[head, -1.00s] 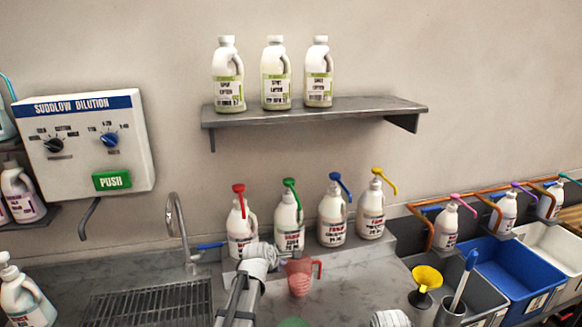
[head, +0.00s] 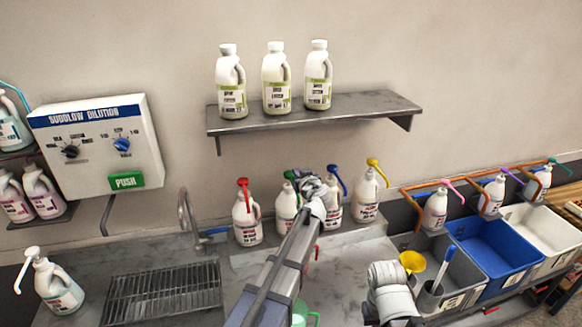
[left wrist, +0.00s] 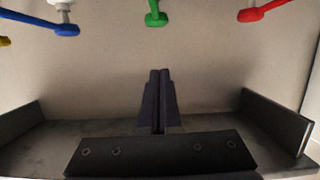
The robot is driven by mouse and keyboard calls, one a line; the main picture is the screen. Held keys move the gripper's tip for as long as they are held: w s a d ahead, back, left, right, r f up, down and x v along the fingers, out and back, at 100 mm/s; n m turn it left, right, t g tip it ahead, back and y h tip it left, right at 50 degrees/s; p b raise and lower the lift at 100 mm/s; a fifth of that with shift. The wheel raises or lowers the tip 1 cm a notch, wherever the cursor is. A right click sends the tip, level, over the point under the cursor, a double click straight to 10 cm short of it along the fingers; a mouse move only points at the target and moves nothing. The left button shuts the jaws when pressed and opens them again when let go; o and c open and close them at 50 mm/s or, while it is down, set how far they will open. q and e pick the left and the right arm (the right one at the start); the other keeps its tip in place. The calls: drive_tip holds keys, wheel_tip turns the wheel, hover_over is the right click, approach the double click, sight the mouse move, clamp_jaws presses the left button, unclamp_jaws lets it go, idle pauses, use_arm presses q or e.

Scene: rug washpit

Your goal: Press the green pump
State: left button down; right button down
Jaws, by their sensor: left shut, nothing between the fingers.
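The green pump's head (head: 289,175) shows just left of my left gripper (head: 308,178) in the head view, on a white bottle (head: 285,202) partly hidden by my arm. My left gripper is shut and empty, up at the height of the pump heads. In the left wrist view its closed fingers (left wrist: 158,100) show at the middle, and the green pump head (left wrist: 155,17) is at the top, apart from the fingertips in the picture. I cannot tell from the head view whether they touch. My right wrist shows at the lower right, its fingers unclear.
A red pump (head: 243,184) stands left of the green one; blue (head: 338,181) and yellow (head: 377,170) pumps stand right. A shelf (head: 315,113) with bottles hangs above. A green pitcher (head: 305,318) and a yellow funnel (head: 412,262) are nearer. A drain grate (head: 163,292) lies left.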

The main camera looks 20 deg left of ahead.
use_arm(q)
drive_tip(key=shift+d+r, duration=0.1)
drive_tip(key=shift+r, duration=0.1)
drive_tip(key=shift+w, duration=0.15)
drive_tip(key=b, duration=0.3)
hover_over(291, 173)
drive_tip(key=s, duration=0.2)
drive_tip(key=f, duration=0.2)
drive_tip(key=shift+s+d+f, duration=0.2)
drive_tip(key=shift+d+f, duration=0.15)
drive_tip(key=shift+d, duration=0.05)
wheel_tip(291, 173, down, 3)
drive_tip(key=shift+s+r+b, duration=0.1)
drive_tip(key=shift+r+b, duration=0.05)
drive_tip(key=shift+b, duration=1.05)
drive_tip(key=shift+f+b, duration=0.55)
drive_tip(key=shift+b, duration=0.05)
